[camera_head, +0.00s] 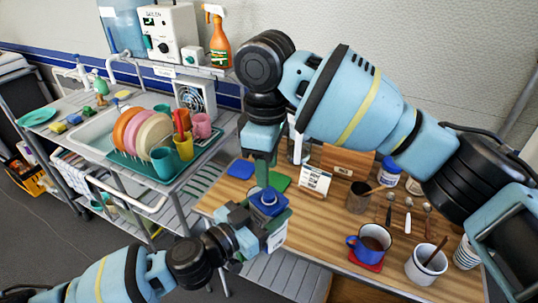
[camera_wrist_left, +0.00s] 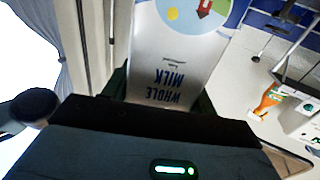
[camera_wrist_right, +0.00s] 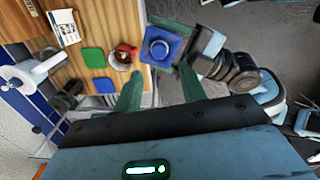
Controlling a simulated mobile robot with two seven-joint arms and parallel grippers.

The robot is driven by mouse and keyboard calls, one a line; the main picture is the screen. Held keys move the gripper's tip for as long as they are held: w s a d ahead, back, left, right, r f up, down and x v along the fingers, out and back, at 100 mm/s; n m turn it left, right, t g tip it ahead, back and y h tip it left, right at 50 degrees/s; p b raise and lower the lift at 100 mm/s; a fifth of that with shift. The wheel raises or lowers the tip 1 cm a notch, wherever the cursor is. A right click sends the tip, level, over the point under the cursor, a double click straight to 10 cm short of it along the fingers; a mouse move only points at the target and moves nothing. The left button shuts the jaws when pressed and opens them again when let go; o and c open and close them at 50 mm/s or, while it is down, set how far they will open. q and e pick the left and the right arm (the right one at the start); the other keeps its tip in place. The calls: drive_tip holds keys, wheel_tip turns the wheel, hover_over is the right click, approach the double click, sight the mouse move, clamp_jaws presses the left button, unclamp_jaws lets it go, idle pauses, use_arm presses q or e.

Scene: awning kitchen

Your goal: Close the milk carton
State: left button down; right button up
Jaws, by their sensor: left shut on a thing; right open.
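The milk carton (camera_head: 277,238) has a white body and a blue top with a round blue spout or cap (camera_head: 268,198). Its "WHOLE MILK" side fills the upper middle of the left wrist view (camera_wrist_left: 175,65). My left gripper (camera_head: 258,222) is shut on the carton's body and holds it at the table's front left edge. My right gripper (camera_head: 262,172) is open and empty, pointing down just above the carton. In the right wrist view the blue top (camera_wrist_right: 160,47) lies beyond the open fingers (camera_wrist_right: 160,88). I cannot tell whether the spout is closed.
On the wooden table (camera_head: 318,232) are a blue mug (camera_head: 369,243) on a red coaster, a white cup (camera_head: 426,266), a small sign (camera_head: 315,180) and blue and green coasters (camera_head: 240,169). A dish rack (camera_head: 160,166) stands by the sink at left.

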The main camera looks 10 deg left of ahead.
sight(269, 194)
drive_tip(key=n, duration=0.3)
drive_tip(key=r+n, duration=0.1)
drive_tip(key=n, duration=0.2)
drive_tip(key=shift+d+n, duration=0.1)
drive_tip(key=shift+n, duration=0.2)
drive_tip(key=n, duration=0.5)
drive_tip(key=shift+d+r, duration=0.1)
drive_tip(key=shift+r, duration=0.3)
drive_tip(key=shift+f, duration=4.05)
clamp_jaws()
